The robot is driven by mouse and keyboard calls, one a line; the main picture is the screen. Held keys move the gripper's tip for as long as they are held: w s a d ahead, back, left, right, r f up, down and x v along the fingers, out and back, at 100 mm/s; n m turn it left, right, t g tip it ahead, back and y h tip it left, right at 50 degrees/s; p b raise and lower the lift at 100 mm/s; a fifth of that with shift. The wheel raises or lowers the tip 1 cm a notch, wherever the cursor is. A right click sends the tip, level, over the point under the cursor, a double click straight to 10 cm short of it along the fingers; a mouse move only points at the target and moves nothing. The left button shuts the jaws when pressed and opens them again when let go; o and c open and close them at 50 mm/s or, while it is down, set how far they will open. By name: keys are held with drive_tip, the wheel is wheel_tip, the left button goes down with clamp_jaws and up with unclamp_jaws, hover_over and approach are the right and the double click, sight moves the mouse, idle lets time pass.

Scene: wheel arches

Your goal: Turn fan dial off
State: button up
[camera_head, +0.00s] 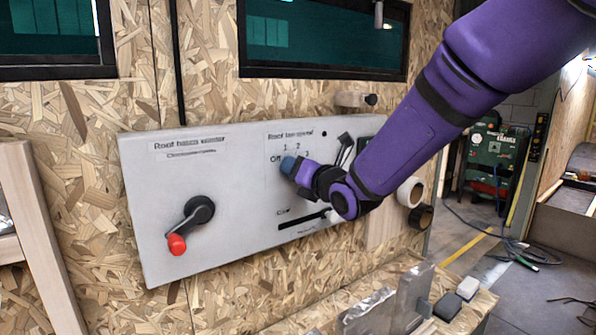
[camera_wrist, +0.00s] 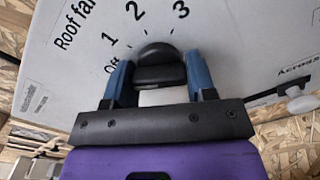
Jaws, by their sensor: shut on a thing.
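The fan dial (camera_wrist: 157,66) is a round black knob on the grey panel, under the "Roof fan" label with the marks Off, 1, 2 and 3 around it. My gripper (camera_wrist: 158,78) has its blue fingers on the left and right sides of the dial and is shut on it. In the head view, my gripper (camera_head: 289,166) reaches the grey panel (camera_head: 235,230) from the right, just below the "1 2" marks. The dial is hidden there behind the fingers. I cannot tell which mark the dial points to.
A black lever with a red knob (camera_head: 178,244) sticks out at the panel's left. A slider (camera_head: 303,220) lies just below my gripper, and a white knob (camera_wrist: 301,104) shows at right in the wrist view. Dark windows (camera_head: 325,38) are above. A wooden ledge with small blocks (camera_head: 467,289) stands below.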

drive_tip(key=shift+f, duration=0.15)
idle(0.3)
drive_tip(key=o, duration=0.9)
drive_tip(key=shift+o, duration=0.2)
drive_tip(key=v, duration=1.1)
drive_tip(key=shift+w, duration=0.1)
drive_tip(key=s+d+r+m+g+h, duration=0.15)
drive_tip(key=s+d+m+h, duration=0.25)
drive_tip(key=d+m, duration=0.5)
drive_tip(key=s+d+m+g+h, duration=0.2)
drive_tip(key=s+d+m+h, duration=0.2)
drive_tip(key=d+m, duration=0.45)
drive_tip(key=s+d+m+g+h, duration=0.1)
drive_tip(key=s+d+m+g, duration=0.2)
drive_tip(key=s+m, duration=0.6)
drive_tip(key=s+d+f+m+g+h, duration=0.1)
drive_tip(key=s+d+m+g, duration=0.2)
drive_tip(key=s+m, duration=0.6)
drive_tip(key=shift+f+m, duration=0.3)
drive_tip(key=shift+m, duration=0.35)
